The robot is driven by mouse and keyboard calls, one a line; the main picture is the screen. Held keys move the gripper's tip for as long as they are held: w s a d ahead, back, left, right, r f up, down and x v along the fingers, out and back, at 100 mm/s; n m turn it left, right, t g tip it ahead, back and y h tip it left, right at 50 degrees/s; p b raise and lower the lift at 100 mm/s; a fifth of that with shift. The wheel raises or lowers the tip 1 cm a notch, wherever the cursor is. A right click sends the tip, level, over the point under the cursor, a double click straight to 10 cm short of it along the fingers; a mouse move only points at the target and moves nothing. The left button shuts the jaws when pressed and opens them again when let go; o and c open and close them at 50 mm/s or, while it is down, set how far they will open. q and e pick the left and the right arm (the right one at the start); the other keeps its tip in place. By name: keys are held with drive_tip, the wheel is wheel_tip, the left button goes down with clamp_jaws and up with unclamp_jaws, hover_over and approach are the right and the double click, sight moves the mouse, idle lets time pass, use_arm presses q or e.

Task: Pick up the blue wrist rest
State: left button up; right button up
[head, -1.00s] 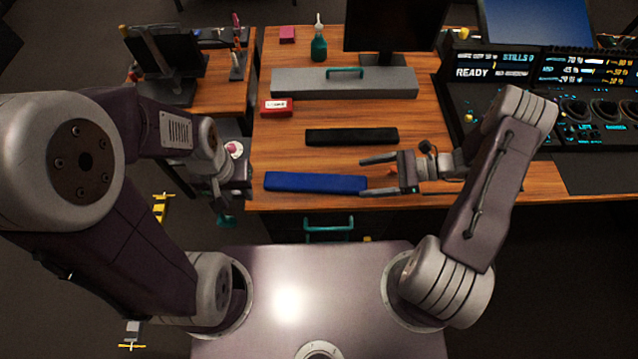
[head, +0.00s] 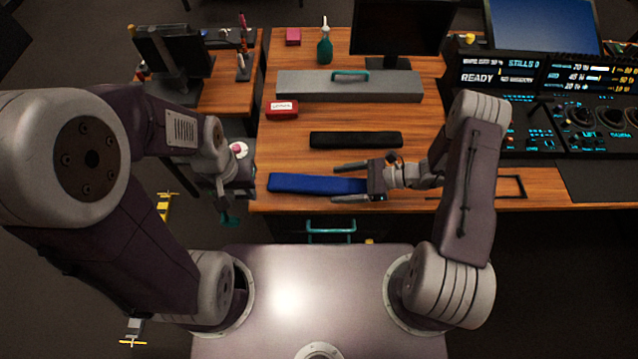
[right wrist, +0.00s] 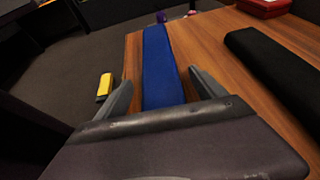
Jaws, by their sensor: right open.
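The blue wrist rest (head: 310,184) lies flat along the front edge of the wooden desk; it also shows in the right wrist view (right wrist: 160,65). My right gripper (head: 342,183) is open, with its fingers pointing left on either side of the wrist rest's right end. In the right wrist view the two fingers (right wrist: 163,94) flank the blue bar with gaps beside it. Whether the fingers are level with it or above it is hard to tell. My left gripper (head: 230,215) hangs off the desk's left side, pointing down; its fingers are mostly hidden.
A black wrist rest (head: 356,139) lies just behind the blue one. A red box (head: 282,109), a long grey case (head: 350,86) and a green spray bottle (head: 325,47) stand further back. A control console (head: 550,105) is at right. A teal drawer handle (head: 331,226) sits below the desk edge.

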drive_tip(key=c, duration=1.6)
drive_tip(key=shift+r, duration=0.15)
drive_tip(key=r, duration=0.2)
drive_tip(key=d+r, duration=0.1)
drive_tip(key=r, duration=0.1)
drive_tip(key=shift+r, duration=0.25)
drive_tip(key=w+r+v, duration=0.1)
drive_tip(key=v, duration=1.1)
drive_tip(key=shift+s+r, duration=0.3)
drive_tip(key=shift+r, duration=0.05)
drive_tip(key=shift+a, duration=0.15)
